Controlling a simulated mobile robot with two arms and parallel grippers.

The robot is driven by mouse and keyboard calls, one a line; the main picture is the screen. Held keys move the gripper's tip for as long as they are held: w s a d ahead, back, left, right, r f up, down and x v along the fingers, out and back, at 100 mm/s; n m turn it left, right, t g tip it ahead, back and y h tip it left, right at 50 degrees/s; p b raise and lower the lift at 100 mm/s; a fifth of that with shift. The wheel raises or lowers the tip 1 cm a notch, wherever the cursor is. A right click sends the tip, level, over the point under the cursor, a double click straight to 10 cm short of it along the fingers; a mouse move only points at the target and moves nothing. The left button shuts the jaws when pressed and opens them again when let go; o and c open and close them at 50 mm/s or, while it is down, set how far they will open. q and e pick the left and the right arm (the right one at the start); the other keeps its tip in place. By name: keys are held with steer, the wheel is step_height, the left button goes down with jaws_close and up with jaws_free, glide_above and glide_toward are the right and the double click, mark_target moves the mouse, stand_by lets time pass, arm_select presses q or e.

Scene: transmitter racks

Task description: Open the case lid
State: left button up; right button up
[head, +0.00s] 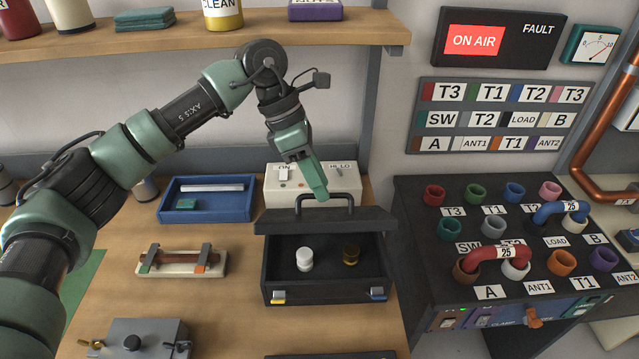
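The black case (283,292) stands on the wooden bench, with a yellow latch and a blue latch at its front. Its lid (365,222) is raised at the back, seen at a flat angle, and the inside shows. A white knob-like piece (305,260) and a brown one (351,254) sit inside. The lid's dark handle (350,204) stands up from the lid. My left gripper (319,195) points down at the handle, its tip overlapping the handle's top bar. Whether it grips the bar is unclear, as the fingers hide each other. My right gripper is not in view.
A blue tray (247,213) and a white switch box (275,200) stand behind the case. A clamp fixture (180,264) is to the left, a grey metal box (135,340) at front left. A patch panel (420,215) with several colored sockets is close on the right.

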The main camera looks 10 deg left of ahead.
arm_select(q)
steer(key=b+v, duration=0.1)
steer(key=v, duration=0.5)
steer(key=shift+w+a+r+b, duration=0.2)
steer(key=shift+a+r+b, duration=0.05)
steer(key=shift+r+b, duration=0.1)
